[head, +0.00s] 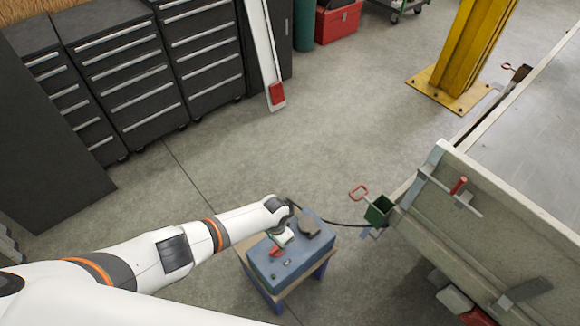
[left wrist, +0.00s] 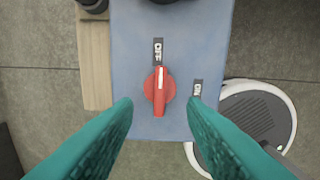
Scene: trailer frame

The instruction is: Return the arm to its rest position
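My left arm (head: 180,250) reaches in from the left in the head view. Its gripper (head: 283,238) is above a blue box (head: 292,268) on a small wooden-topped stand (head: 246,246). In the left wrist view the two teal fingers (left wrist: 160,104) are spread apart with nothing between them. A red knob (left wrist: 159,91) on the blue box shows in the gap between them. Its pointer is up toward a label reading OFF (left wrist: 158,52); another label (left wrist: 197,88) is to its right, partly hidden by a finger. My right gripper is not in view.
A trailer frame (head: 500,205) stands on the right, with a green box (head: 379,210) at its corner. A black cable (head: 335,222) runs between there and the stand. Dark drawer cabinets (head: 125,80) line the back left; a yellow post (head: 465,50) stands behind. The middle floor is clear.

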